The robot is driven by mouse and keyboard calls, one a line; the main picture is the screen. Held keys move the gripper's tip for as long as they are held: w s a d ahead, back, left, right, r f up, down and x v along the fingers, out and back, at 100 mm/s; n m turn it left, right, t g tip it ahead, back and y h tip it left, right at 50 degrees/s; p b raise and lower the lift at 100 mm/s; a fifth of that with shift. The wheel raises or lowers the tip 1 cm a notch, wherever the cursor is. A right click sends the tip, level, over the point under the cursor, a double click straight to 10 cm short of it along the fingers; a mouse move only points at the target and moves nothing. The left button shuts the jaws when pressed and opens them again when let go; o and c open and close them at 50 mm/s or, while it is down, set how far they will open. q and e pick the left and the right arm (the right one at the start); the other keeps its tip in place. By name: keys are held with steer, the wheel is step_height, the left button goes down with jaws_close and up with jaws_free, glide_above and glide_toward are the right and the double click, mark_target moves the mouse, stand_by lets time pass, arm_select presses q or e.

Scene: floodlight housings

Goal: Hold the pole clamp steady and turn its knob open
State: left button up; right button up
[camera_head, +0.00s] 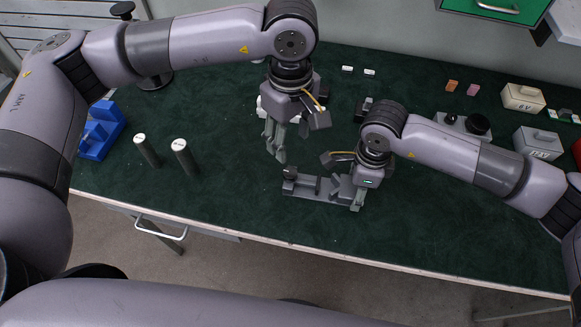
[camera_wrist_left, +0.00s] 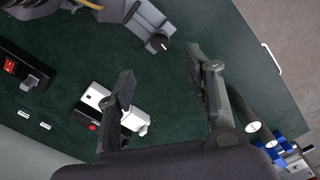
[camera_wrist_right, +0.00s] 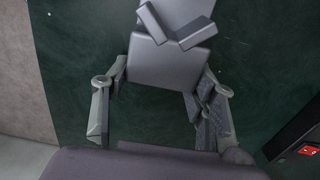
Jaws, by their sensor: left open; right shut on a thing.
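The grey pole clamp (camera_head: 312,190) lies on the green bench mat near the front edge. It also shows in the left wrist view (camera_wrist_left: 146,18) and the right wrist view (camera_wrist_right: 165,62). Its dark round knob (camera_head: 289,172) is at the left end; in the left wrist view the knob (camera_wrist_left: 157,42) faces the camera. My right gripper (camera_head: 341,184) is shut on the clamp's right end, its fingers on both sides of the grey body in the right wrist view. My left gripper (camera_head: 276,154) is open and empty, pointing down above and slightly left of the knob, apart from it.
Two dark cylinders (camera_head: 184,157) stand left of the clamp, near a blue holder (camera_head: 100,132). A white part (camera_wrist_left: 133,118) lies behind my left gripper. Labelled boxes (camera_head: 523,98) and a grey box with a black knob (camera_head: 478,124) are at the right. The mat between cylinders and clamp is clear.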

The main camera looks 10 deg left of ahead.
mark_target(291, 172)
arm_select(q)
step_height(291, 172, down, 12)
steer(key=shift+r+m, duration=0.1)
steer(key=shift+m, duration=1.1)
steer(key=shift+c, duration=0.3)
jaws_close()
